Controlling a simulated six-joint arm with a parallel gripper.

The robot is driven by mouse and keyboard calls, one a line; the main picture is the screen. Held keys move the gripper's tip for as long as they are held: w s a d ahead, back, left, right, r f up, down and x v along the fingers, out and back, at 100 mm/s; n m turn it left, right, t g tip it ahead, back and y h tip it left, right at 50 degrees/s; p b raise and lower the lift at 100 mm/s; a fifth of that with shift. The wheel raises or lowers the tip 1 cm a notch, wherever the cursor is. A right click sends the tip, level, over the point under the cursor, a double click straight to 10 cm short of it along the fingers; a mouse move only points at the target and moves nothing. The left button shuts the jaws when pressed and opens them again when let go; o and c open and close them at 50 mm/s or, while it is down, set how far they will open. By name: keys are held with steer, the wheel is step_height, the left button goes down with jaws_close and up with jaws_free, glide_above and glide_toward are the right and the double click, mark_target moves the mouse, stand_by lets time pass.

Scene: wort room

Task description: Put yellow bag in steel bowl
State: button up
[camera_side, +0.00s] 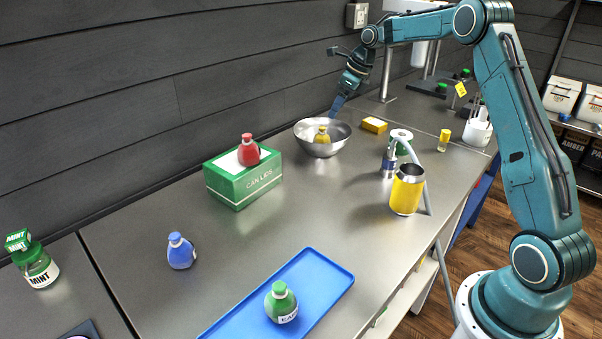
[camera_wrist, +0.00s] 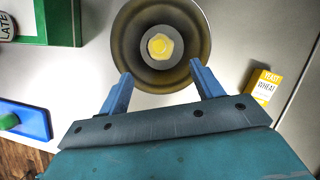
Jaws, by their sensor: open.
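The yellow bag (camera_side: 322,135) sits inside the steel bowl (camera_side: 341,142) on the bench near the back wall. In the wrist view the yellow bag (camera_wrist: 160,46) rests at about the middle of the bowl's floor, inside the bowl's rim (camera_wrist: 121,38). My gripper (camera_side: 335,108) is above the bowl's far side in the side view. In the wrist view the two blue fingers of my gripper (camera_wrist: 160,80) are spread apart with nothing between them, and the bag is apart from them.
A green box (camera_side: 243,180) with a red bag (camera_side: 248,150) on top stands left of the bowl. A yellow yeast box (camera_side: 374,125) lies right of it. A blue bag (camera_side: 181,251) and a blue tray (camera_side: 318,286) with a green bag (camera_side: 281,303) are nearer.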

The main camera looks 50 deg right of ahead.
stand_by(0.3)
steer(key=s+a+r+n+h, duration=0.1)
steer(key=s+a+r+n, duration=1.2)
steer(key=s+a+n, duration=0.25)
steer(key=s+a+f+n, duration=0.2)
steer(key=s+a+n, duration=0.1)
steer(key=s+n, duration=0.5)
steer(key=s+a+f+n+t, duration=0.1)
steer(key=s+a+n, duration=0.3)
steer(key=s+n, duration=0.4)
steer(key=s+f, duration=0.1)
steer(key=s, duration=0.5)
steer(key=shift+s+a+f+t+h, duration=0.15)
steer(key=shift+s+f+t+h, duration=0.15)
steer(key=shift+h, duration=0.1)
steer(key=shift+w, duration=0.1)
